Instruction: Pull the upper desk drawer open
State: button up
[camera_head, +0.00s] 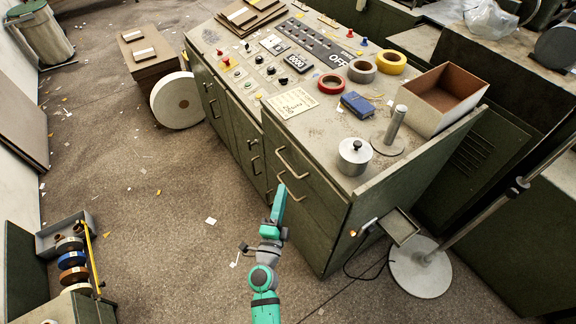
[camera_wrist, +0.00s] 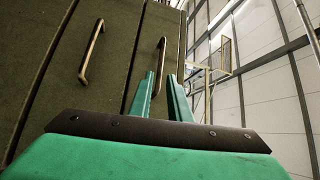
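The desk (camera_head: 335,225) is dark green with a worn grey top. The upper drawer (camera_head: 318,188) looks shut, with a bar handle (camera_head: 294,164) on its front. The lower handle (camera_head: 290,189) sits below it. My gripper (camera_head: 281,187) is in front of the drawer fronts, close to the lower handle in the head view. In the wrist view my gripper (camera_wrist: 161,78) is open and empty. There the upper handle (camera_wrist: 162,55) lines up with the gap between the fingers, and the lower handle (camera_wrist: 92,50) is to the left. Contact cannot be told.
A lidded metal pot (camera_head: 354,157), a metal post (camera_head: 395,125), tape rolls and an open box (camera_head: 445,95) stand on the desk. A lamp base (camera_head: 420,268) is on the floor at right. A tape-roll rack (camera_head: 72,255) stands at left.

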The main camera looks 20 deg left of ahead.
aim_at(288, 165)
jog(key=w, duration=0.3)
jog(key=w+a+r, duration=0.1)
jog(key=w, duration=0.7)
jog(key=shift+a+r, duration=0.25)
jog(key=shift+a, duration=0.1)
grip_shut()
jog(key=shift+d, duration=0.2)
